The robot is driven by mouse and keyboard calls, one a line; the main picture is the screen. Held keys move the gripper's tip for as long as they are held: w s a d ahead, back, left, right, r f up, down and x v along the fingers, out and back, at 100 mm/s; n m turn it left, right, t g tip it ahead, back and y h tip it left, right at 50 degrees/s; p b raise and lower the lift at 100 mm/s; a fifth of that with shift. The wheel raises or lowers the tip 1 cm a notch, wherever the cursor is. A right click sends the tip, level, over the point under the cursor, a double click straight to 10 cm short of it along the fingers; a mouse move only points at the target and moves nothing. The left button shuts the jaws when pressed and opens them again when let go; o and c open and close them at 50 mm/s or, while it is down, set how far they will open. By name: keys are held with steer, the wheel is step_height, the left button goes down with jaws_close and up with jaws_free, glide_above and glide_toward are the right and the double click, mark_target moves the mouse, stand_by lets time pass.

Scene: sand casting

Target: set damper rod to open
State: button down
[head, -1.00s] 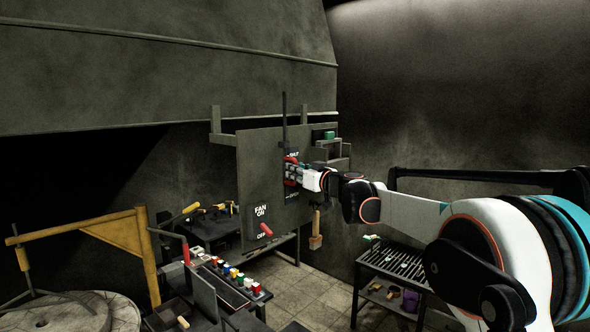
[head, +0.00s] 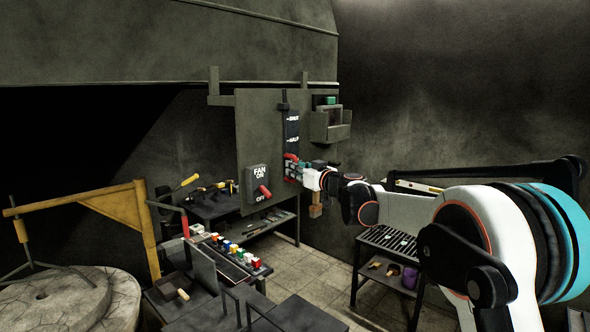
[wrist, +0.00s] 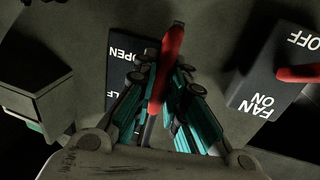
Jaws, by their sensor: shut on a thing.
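The damper rod's red handle (head: 288,167) is at the lower part of a dark scale plate (head: 292,130) on the grey panel. In the head view the SHUT and HALF marks are above the handle. My gripper (head: 297,170) reaches in from the right and is shut on the handle. In the wrist view the red handle (wrist: 170,62) lies between the teal pads of my gripper (wrist: 163,80). The upside-down OPEN mark (wrist: 125,53) is beside the handle. The rod's top shows just above the plate; the gripper partly hides the handle.
A fan switch box (head: 257,184) with a red lever is left of the scale, close below my gripper. A bench with coloured blocks (head: 228,248) is below left, a slatted rack (head: 388,241) below right.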

steer(key=c, duration=1.6)
jaws_free()
steer(key=shift+f, duration=0.2)
steer(key=shift+d+r, duration=0.1)
steer(key=v, duration=1.2)
steer(key=s+d+f+m+g+h+b, duration=0.1)
steer(key=s+d+f+g+h+b, duration=0.1)
steer(key=s+f+b, duration=0.75)
steer(key=s+d+f+m+g+h+b, duration=0.25)
steer(key=s+f+b, duration=0.35)
steer(key=s+f, duration=0.7)
steer(key=s+d+f+m+h+b, duration=0.1)
steer(key=s+d+f+b, duration=0.3)
steer(key=s+f, duration=0.4)
steer(key=s+d+f+m+g+h+b, duration=0.1)
steer(key=s+d+f+h+b, duration=0.3)
steer(key=s+f, duration=0.5)
steer(key=s+d+f+m+g+h+b, duration=0.1)
steer(key=s+d+f+m+h+b, duration=0.1)
steer(key=s+d+f+b, duration=0.4)
step_height(320, 180, down, 4)
steer(key=shift+s+d+r+m, duration=0.2)
steer(key=shift+s+m, duration=0.15)
steer(key=shift+s, duration=0.8)
